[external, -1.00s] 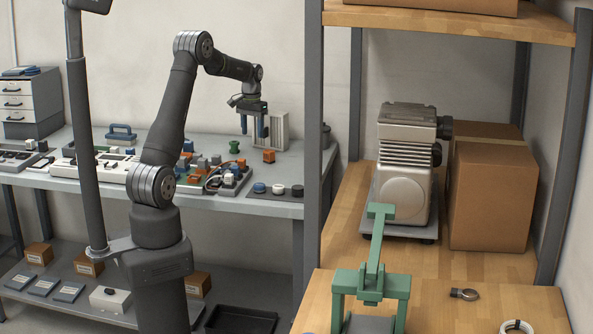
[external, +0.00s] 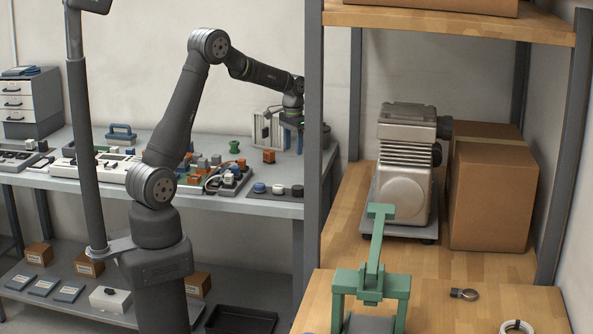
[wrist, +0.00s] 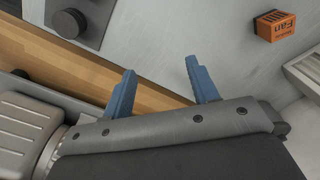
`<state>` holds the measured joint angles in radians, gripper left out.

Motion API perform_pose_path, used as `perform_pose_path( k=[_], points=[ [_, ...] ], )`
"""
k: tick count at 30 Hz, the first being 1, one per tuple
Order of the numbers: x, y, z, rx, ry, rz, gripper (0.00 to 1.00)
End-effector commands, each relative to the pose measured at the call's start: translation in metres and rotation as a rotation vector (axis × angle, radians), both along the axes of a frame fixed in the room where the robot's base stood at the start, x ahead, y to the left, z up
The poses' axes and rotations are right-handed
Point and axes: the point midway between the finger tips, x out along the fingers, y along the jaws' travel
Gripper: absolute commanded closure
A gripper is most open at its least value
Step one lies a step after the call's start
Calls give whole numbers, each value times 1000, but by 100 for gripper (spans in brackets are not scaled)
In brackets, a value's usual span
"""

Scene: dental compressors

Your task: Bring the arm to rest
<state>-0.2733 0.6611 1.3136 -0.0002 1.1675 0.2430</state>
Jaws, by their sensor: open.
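My gripper (external: 291,137) is at the right end of the workbench in the external view, raised above the bench top and partly hidden by the dark shelf post (external: 314,160). In the wrist view my gripper (wrist: 160,68) shows two blue fingers spread apart with nothing between them. The fingers point over the strip between the grey bench and the wooden shelf board (wrist: 60,62). The arm is bent, with its elbow high.
An orange box (external: 269,156), also in the wrist view (wrist: 276,26), lies on the grey bench (external: 210,197). The post stands close to my gripper.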

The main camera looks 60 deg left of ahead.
Motion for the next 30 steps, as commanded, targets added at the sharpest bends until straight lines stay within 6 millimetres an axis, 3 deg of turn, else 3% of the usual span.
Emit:
perform_pose_path(
  k=[14, 24, 30],
  points=[
    [-4, -97, 0, 0, -1, -246, 46],
    [-24, -161, 5, 0, -1, -473, 46],
    [-39, -189, 11, 0, -1, -606, 46]
  ],
)
